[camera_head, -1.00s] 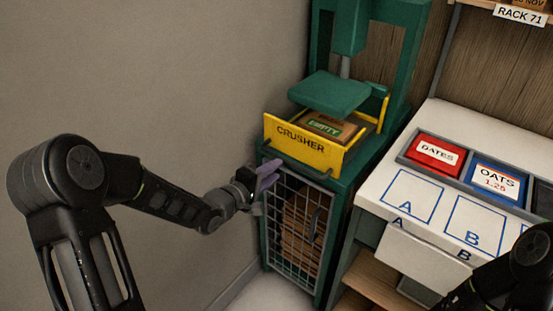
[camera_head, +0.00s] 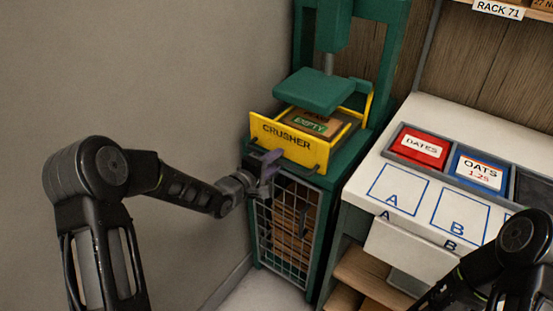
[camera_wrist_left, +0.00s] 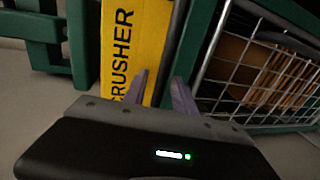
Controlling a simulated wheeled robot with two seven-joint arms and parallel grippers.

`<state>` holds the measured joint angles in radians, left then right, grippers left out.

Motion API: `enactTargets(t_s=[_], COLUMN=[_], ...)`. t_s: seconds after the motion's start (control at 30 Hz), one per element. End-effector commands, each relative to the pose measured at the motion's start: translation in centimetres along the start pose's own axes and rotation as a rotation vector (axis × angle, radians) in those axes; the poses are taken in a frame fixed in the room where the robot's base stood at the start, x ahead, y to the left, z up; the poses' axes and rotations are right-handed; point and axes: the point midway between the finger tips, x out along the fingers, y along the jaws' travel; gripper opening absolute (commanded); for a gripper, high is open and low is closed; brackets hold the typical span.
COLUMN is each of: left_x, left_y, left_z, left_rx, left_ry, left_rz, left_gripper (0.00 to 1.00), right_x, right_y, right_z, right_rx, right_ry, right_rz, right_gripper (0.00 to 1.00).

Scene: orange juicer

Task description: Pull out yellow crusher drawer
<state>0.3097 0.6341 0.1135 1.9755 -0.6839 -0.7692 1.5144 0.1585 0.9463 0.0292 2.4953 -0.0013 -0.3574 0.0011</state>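The yellow crusher drawer (camera_head: 276,143) has "CRUSHER" on its front and sits in the green press, under the press plate (camera_head: 309,89). A brown box with a green "EMPTY" label (camera_head: 309,122) lies in it. Small dark fittings show near both lower corners of the front. My left gripper (camera_head: 271,163) is just in front of the drawer's lower edge, its purple fingers toward it. Contact cannot be told. My right gripper is out of view.
A wire mesh door (camera_head: 287,230) is below the drawer. A grey wall (camera_head: 130,70) is on the left.

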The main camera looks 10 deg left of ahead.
Motion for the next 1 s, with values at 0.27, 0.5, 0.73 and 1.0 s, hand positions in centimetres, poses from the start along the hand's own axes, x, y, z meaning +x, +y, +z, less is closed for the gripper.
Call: enactTargets(t_s=[0.27,0.5,0.73,1.0], left_x=[0.82,0.80,0.79,0.78], left_y=[-0.03,-0.01,-0.01,-0.02], left_z=[0.01,0.01,0.02,0.02], left_rx=[-0.001,0.000,0.000,0.000], left_ry=[0.001,0.000,0.000,0.000], left_rz=[0.000,0.000,0.000,0.000], left_gripper=[0.33,0.22,0.03,0.00], right_x=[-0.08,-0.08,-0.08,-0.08], right_y=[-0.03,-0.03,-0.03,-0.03], right_z=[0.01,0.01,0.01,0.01], right_rx=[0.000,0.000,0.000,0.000], right_ry=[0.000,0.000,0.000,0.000], right_rz=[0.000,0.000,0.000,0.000], right_gripper=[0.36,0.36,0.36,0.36])
